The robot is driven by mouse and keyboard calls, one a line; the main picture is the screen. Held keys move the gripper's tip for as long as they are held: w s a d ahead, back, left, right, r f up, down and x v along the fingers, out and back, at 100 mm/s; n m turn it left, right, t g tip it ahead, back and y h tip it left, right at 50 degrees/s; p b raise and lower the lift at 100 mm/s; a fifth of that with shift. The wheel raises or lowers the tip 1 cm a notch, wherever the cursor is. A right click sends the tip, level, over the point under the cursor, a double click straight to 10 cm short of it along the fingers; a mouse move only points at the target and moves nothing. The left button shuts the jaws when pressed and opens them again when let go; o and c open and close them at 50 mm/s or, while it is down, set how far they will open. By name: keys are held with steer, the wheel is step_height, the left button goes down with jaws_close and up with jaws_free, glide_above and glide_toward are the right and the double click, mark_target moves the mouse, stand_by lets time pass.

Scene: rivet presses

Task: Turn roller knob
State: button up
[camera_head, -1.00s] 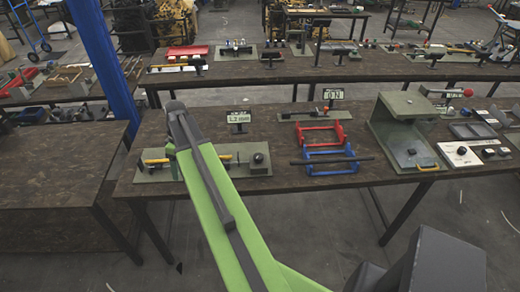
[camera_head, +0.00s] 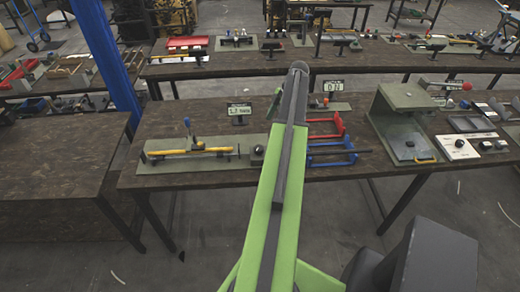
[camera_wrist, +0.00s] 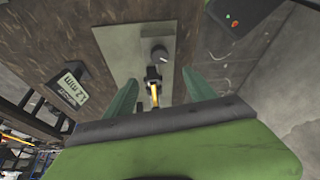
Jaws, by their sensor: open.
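A dark round knob (camera_wrist: 158,54) with a pale mark stands on a grey-green plate (camera_wrist: 127,43) in the wrist view. Just below it is a black block with a yellow rod (camera_wrist: 154,92). My gripper (camera_wrist: 160,92) is open, its two green fingers on either side of the rod, with nothing held. Whether the fingers touch the plate cannot be told. In the head view the same plate (camera_head: 222,163) lies on the front table, with the knob (camera_head: 258,152) at its right end beside my arm. My gripper is mostly hidden behind my arm there.
A small display reading in mm (camera_wrist: 68,90) stands beside the plate. In the head view, a blue-tipped upright lever (camera_head: 187,124) rises from the plate. Red (camera_head: 326,125) and blue (camera_head: 333,152) frames stand right of my arm, and a grey-green stand (camera_head: 404,118) beyond them.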

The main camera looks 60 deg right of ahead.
mark_target(259, 148)
steer(key=b+x, duration=1.2)
steer(key=x, duration=0.3)
steer(key=shift+s+d+f+b, duration=0.1)
steer(key=shift+b, duration=0.25)
steer(key=c, duration=1.2)
steer(key=shift+c, duration=0.8)
steer(key=shift+s, duration=0.1)
steer(key=shift+m, duration=0.4)
